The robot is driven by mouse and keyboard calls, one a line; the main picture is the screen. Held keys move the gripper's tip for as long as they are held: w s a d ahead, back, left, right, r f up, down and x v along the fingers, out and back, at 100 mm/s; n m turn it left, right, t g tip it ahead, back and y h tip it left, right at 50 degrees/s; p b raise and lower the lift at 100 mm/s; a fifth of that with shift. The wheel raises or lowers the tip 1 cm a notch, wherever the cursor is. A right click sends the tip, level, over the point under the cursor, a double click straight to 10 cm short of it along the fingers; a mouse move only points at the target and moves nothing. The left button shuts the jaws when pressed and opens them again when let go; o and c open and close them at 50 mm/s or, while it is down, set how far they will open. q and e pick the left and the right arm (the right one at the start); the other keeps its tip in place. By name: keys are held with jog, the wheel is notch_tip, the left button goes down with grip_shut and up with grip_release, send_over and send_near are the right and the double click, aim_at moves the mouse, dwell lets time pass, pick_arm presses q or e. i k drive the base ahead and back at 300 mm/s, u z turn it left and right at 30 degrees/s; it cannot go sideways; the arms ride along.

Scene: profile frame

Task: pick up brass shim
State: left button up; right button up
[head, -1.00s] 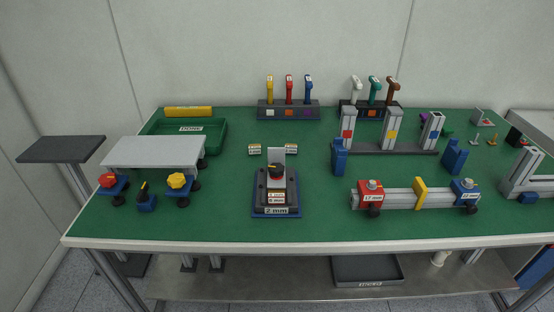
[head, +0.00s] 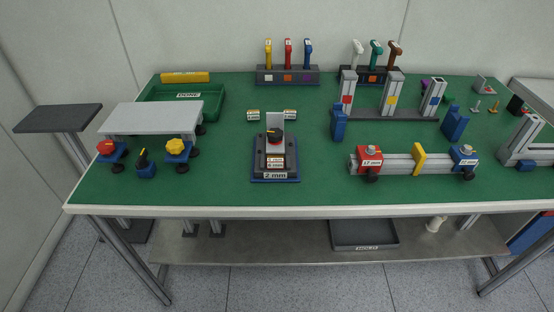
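Two small plates with white labels and yellowish edges, the left one (head: 253,115) and the right one (head: 290,115), lie on the green table top behind a dark fixture (head: 275,165). They are the most brass-like things in view, but they are too small for me to tell which, if either, is the brass shim. The fixture has a black and red knob, an upright grey plate and a "2 mm" label. Neither of my grippers is in view.
A grey raised plate (head: 151,118) and a green "DONE" tray (head: 213,101) stand at left. Handled tools in a rack (head: 287,76) stand at the back. A profile with red and blue clamps (head: 395,163) lies at right. The front strip of the green table is clear.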

aim_at(275, 161)
jog(key=u, duration=3.15)
jog(key=k, duration=2.3)
jog(key=z, duration=2.4)
